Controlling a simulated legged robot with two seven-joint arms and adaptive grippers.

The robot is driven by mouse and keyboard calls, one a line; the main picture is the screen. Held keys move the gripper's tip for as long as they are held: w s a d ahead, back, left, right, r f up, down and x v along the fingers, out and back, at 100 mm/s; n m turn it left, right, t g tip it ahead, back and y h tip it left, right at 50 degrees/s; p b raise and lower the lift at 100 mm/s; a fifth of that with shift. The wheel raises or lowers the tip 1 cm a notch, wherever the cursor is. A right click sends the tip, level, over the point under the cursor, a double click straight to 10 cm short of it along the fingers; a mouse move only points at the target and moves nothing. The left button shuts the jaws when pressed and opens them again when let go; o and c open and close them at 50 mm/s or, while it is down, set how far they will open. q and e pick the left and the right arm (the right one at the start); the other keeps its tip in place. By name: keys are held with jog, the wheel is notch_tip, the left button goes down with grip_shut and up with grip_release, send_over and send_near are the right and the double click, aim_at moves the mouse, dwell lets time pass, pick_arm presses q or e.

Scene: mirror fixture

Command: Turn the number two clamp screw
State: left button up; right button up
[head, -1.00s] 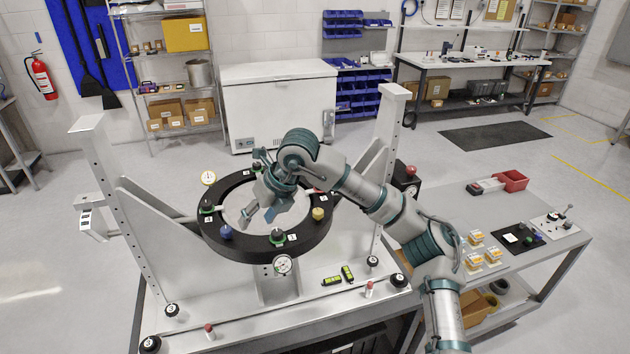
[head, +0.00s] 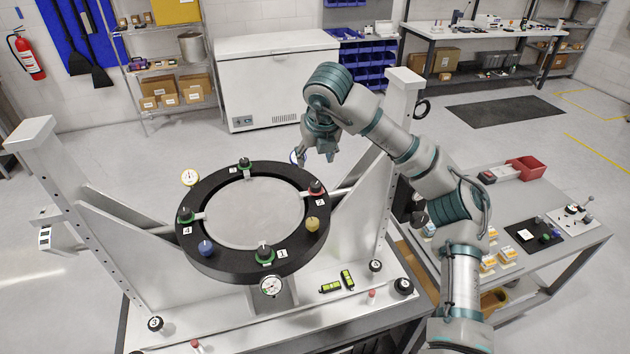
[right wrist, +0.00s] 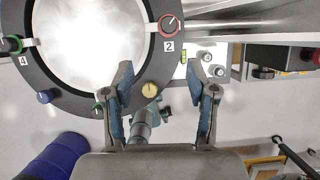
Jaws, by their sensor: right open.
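The number two clamp screw (head: 317,187) is a dark knob with a red ring at the right side of the black ring fixture (head: 190,258), beside a label "2". In the right wrist view the screw (right wrist: 170,24) sits at the top, its pointer line tilted, with the label below it. My right gripper (head: 315,157) is open and empty, above and behind the ring's right side, apart from the screw. In the right wrist view its fingers (right wrist: 160,85) are spread, with the screw beyond the tips. My left gripper is not in view.
Other clamp screws with green rings sit at the ring's front (head: 265,254), left (head: 185,214) and back (head: 245,164). A yellow knob (head: 312,224), a blue knob (head: 206,247) and dial gauges (head: 271,286) are also on it. An upright post (head: 397,110) stands right of the ring.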

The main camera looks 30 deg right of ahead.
aim_at(318, 185)
jog(key=d+x, duration=0.1)
jog(key=x, duration=0.6)
jog(key=d+x, duration=0.1)
jog(key=x, duration=0.3)
jog(key=shift+d, duration=0.3)
jog(key=f, duration=0.1)
jog(key=d+f, duration=0.1)
jog(key=shift+w+d+f+p, duration=0.3)
jog(key=shift+w+p, duration=0.05)
jog(key=shift+a+f, duration=0.2)
jog(key=a, duration=0.1)
jog(key=w+a, duration=0.1)
jog(key=a, duration=0.1)
jog(key=shift+a+f, duration=0.1)
jog(key=shift+s, duration=0.1)
jog(key=shift+c, duration=0.9)
jog(key=shift+s+d, duration=0.15)
jog(key=shift+d, duration=0.25)
jog(key=c, duration=0.4)
jog(key=shift+s+d, duration=0.1)
jog(key=shift+d, duration=0.5)
grip_shut()
jog(key=shift+a, duration=0.4)
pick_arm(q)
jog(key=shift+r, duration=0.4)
pick_arm(e)
jog(key=shift+d, duration=0.15)
